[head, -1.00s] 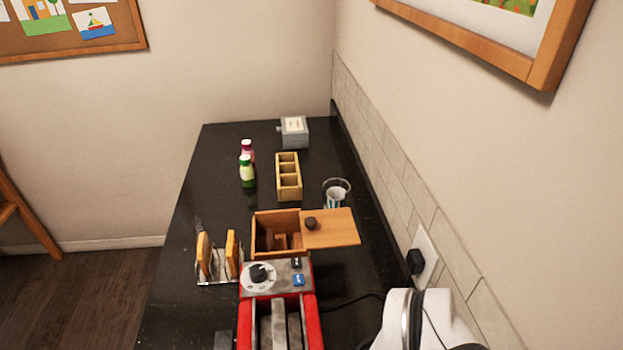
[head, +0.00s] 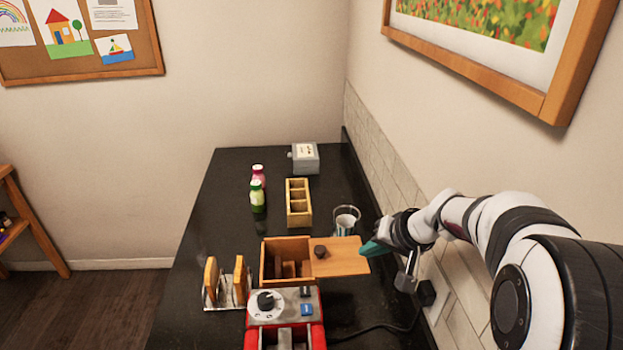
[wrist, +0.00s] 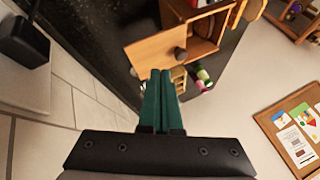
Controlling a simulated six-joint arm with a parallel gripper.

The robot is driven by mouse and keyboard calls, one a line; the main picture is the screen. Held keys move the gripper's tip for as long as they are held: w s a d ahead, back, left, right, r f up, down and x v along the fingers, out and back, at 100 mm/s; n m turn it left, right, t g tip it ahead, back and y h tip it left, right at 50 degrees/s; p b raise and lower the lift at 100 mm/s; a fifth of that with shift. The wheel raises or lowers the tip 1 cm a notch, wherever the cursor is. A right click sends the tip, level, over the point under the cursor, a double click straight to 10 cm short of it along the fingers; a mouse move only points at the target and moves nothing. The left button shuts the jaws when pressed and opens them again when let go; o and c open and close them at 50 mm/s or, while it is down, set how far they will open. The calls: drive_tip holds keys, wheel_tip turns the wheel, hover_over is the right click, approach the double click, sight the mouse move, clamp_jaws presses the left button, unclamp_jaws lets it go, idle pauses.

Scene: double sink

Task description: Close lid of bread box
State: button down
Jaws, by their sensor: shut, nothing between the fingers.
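The wooden bread box (head: 287,261) stands on the dark counter with its left part open and dark inside. Its flat wooden lid (head: 340,257) is slid to the right, sticking out past the box, with a dark round knob (head: 320,251) near its left end. My gripper (head: 371,248) is at the right end of the lid, with its green fingers shut together and empty. I cannot tell whether the fingertips touch the lid. In the wrist view the closed green fingers (wrist: 163,75) point towards the lid (wrist: 158,52) and its knob (wrist: 181,53).
A red toaster (head: 284,318) stands in front of the box, and a toast rack (head: 227,284) with bread at its left. The tiled wall (head: 385,165) bounds the right.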

drive_tip(key=w+d, duration=0.1)
approach(327, 255)
drive_tip(key=f, duration=0.1)
drive_tip(key=d+f, duration=0.2)
drive_tip(key=f, duration=0.1)
drive_tip(key=shift+w+d, duration=0.15)
drive_tip(key=shift+w, duration=0.2)
drive_tip(key=shift+w+a+r, duration=0.1)
drive_tip(key=shift+w+a, duration=0.2)
drive_tip(key=shift+a, duration=0.3)
drive_tip(key=shift+w+a, duration=0.3)
drive_tip(key=shift+a, duration=0.35)
drive_tip(key=shift+w+a, duration=0.25)
drive_tip(key=shift+a, duration=0.25)
drive_tip(key=a, duration=1.3)
drive_tip(key=shift+a, duration=0.2)
drive_tip(key=shift+s, duration=0.1)
